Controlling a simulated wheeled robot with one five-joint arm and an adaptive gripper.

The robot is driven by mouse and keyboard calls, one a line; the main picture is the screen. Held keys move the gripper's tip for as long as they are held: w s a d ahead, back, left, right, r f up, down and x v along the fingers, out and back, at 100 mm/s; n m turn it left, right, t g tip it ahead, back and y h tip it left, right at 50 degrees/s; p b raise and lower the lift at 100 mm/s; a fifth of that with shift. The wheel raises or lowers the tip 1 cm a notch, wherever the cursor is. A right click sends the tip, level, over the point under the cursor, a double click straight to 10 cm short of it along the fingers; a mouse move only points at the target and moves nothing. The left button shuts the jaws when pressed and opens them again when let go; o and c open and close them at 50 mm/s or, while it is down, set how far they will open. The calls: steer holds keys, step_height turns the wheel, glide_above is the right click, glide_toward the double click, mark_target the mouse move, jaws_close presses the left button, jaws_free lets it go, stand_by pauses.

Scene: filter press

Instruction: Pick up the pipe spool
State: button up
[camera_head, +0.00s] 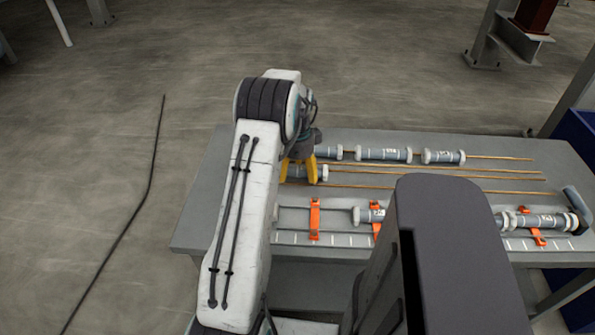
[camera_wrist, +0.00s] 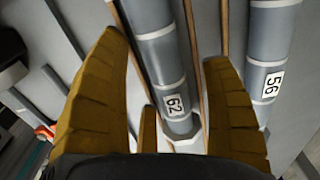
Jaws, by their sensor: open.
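A grey pipe spool with white bands and a label reading 62 (camera_wrist: 163,50) lies between my open fingers in the wrist view. Its white end collar shows near the bottom. My gripper (camera_wrist: 170,110) has yellow fingers, one on each side of the spool, with visible gaps. In the head view my gripper (camera_head: 299,171) is low over the left part of the table, at a spool (camera_head: 316,172) mostly hidden by the fingers and arm. A second spool labelled 56 (camera_wrist: 268,60) lies to the right in the wrist view.
The grey table (camera_head: 200,215) has thin wooden rails (camera_head: 490,178) beside the spools. More spools (camera_head: 384,154) lie in the back row. Orange clamps (camera_head: 314,219) stand along the front. My dark column hides part of the table. A blue bin (camera_head: 575,135) is at right.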

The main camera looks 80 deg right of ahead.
steer(key=shift+f, duration=0.15)
steer(key=c, duration=1.3)
steer(key=shift+c, duration=0.2)
